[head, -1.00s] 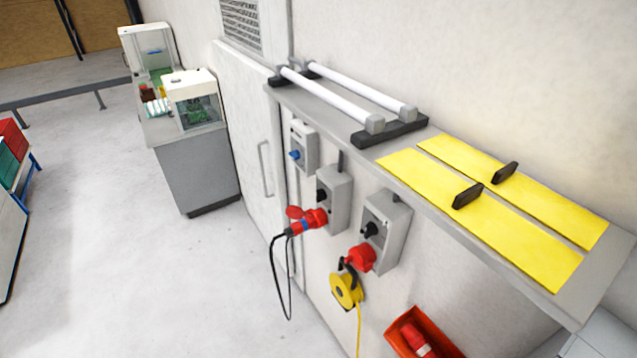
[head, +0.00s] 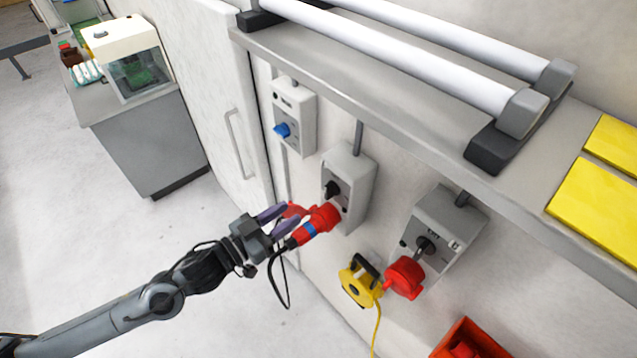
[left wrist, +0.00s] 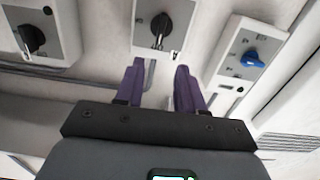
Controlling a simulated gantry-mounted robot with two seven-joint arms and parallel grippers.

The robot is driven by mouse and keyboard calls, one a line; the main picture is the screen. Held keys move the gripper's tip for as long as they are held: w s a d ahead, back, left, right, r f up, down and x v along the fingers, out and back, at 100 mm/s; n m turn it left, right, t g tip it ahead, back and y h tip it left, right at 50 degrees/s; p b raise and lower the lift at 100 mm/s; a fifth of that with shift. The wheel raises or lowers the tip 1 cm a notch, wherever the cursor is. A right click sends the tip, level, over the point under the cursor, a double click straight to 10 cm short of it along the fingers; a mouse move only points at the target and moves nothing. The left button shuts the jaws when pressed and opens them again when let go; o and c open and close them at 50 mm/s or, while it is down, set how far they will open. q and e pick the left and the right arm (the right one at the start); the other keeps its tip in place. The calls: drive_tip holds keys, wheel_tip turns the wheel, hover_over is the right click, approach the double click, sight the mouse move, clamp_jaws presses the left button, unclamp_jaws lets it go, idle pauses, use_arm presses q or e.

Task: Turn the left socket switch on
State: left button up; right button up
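Three grey wall boxes hang under the shelf. The left one (head: 293,112) has a blue knob (head: 282,130); the middle socket box (head: 352,172) has a black switch knob (head: 332,190) and a red plug (head: 319,222); the right socket box (head: 455,225) has a black knob (head: 426,246) and a red plug (head: 404,277). My left gripper (head: 288,215) appears beside the middle plug, its purple fingers apart and empty. In the left wrist view, the middle knob (left wrist: 160,27) lies beyond the gap between the fingertips (left wrist: 160,67), apparently untouched. My right gripper is out of view.
A grey shelf (head: 400,120) with white tubes (head: 390,50) overhangs the boxes. A black cable (head: 275,280) hangs from the middle plug. A yellow cable reel (head: 356,288) and a red bin (head: 468,338) are lower right. Open floor lies left.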

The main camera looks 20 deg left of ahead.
sight(326, 187)
use_arm(q)
drive_tip(key=x, duration=0.3)
drive_tip(key=p+x, duration=0.1)
drive_tip(key=x, duration=0.2)
drive_tip(key=p+x, duration=0.1)
drive_tip(key=x, duration=0.2)
drive_tip(key=shift+w+d+r, duration=0.15)
drive_tip(key=shift+w+r, duration=0.15)
drive_tip(key=shift+r, duration=0.1)
drive_tip(key=shift+w+d, duration=0.3)
drive_tip(key=shift+w, duration=0.3)
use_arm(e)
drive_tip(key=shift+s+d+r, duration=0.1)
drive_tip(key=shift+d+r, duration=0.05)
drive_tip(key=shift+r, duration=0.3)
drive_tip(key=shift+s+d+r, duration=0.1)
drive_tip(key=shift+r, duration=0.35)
use_arm(q)
drive_tip(key=shift+f, duration=0.1)
clamp_jaws()
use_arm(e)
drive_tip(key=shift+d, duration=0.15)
